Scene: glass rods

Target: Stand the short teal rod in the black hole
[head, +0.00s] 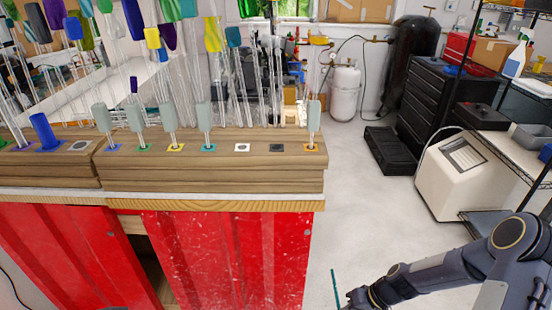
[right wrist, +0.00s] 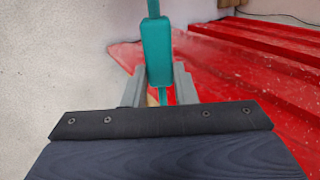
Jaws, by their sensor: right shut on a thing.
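The teal rod (head: 335,286) is a thin upright line near the bottom of the head view, over the pale floor right of the red cabinet. My right gripper (right wrist: 158,84) is shut on its thick teal grip (right wrist: 156,50) in the right wrist view; thin rod shows above and below the grip. The rod's lower end is hidden. The black hole (head: 276,148) is a dark square in the wooden block (head: 215,178), between the white and orange squares, with nothing standing in it. The rod is below and right of the block, apart from it. My left gripper is out of view.
Clear rods with pale grips stand in the block, including at the orange square (head: 311,148) right of the black hole. The white square (head: 242,147) is empty. The red cabinet (head: 225,255) supports the block.

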